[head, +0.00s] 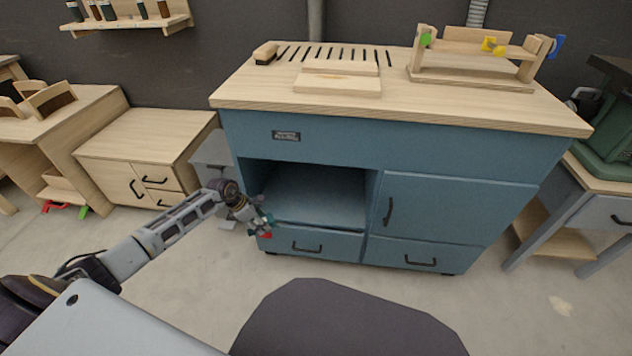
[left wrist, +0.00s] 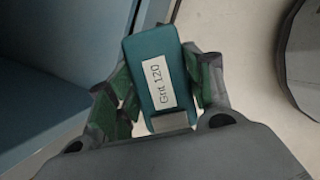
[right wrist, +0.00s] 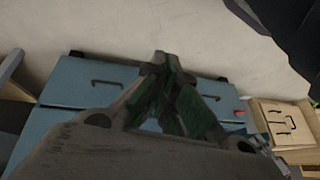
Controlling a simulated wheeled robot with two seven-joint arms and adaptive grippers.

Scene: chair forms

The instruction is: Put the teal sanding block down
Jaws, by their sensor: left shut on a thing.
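The teal sanding block (left wrist: 157,75), with a white label reading "Grit 120", is between the fingers of my left gripper (left wrist: 160,92) in the left wrist view. The fingers are shut on its two sides. In the head view my left gripper (head: 262,222) holds it in front of the left side of the blue cabinet (head: 450,160), by the open compartment (head: 315,195); the block is small and partly hidden there. My right gripper (right wrist: 163,65) shows in the right wrist view with its fingertips together and nothing between them. It is out of the head view.
The cabinet's wooden top (head: 240,92) carries stacked boards (head: 338,82), a wooden block (head: 265,53) and a wooden jig (head: 470,68). Its front left area is bare. A low wooden cabinet (head: 150,135) stands left. A green machine (head: 608,130) stands right. A dark rounded shape (head: 345,325) is in front.

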